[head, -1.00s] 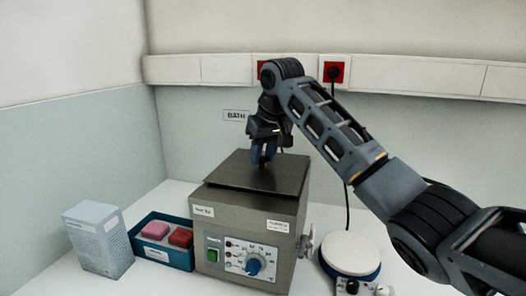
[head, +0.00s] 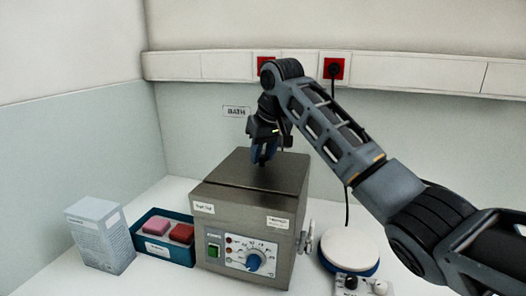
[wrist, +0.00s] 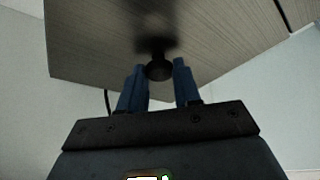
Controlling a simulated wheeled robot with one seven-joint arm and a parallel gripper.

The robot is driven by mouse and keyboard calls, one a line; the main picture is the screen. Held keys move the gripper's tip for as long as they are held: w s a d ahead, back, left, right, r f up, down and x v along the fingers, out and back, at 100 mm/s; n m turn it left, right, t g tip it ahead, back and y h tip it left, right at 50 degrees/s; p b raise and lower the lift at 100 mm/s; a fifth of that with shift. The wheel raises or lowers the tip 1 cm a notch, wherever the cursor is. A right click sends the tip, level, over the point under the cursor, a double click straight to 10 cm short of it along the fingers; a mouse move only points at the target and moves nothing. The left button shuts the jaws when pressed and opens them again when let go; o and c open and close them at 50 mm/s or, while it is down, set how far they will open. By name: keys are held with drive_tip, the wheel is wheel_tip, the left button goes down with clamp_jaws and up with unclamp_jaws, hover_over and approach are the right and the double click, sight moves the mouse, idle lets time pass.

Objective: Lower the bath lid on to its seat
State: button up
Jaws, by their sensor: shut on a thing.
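The bath (head: 228,228) is a grey metal box with a dial and a green switch on its front. Its brushed-metal lid (head: 225,180) lies level across the top, with only a thin dark line along its front edge. Whether it bears fully on its seat I cannot tell. My gripper (head: 263,160) points down over the middle of the lid. In the wrist view, its blue fingers (wrist: 160,70) are shut around the dark round knob (wrist: 158,70) of the lid (wrist: 100,45). The knob is largely hidden by the fingers in the head view.
A blue tray (head: 178,256) with a pink and a red block stands left of the bath, beside a pale box (head: 100,236). A round white-topped device (head: 350,250) stands close on the right. A side tap (head: 308,238) sticks out from the bath.

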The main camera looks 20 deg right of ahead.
drive_tip(key=o, duration=1.5)
drive_tip(key=shift+o, duration=0.2)
drive_tip(key=shift+r+p, duration=0.3)
drive_tip(key=shift+r, duration=1.2)
drive_tip(key=shift+r, duration=1.5)
drive_tip(key=shift+r, duration=0.1)
drive_tip(key=shift+r, duration=1.4)
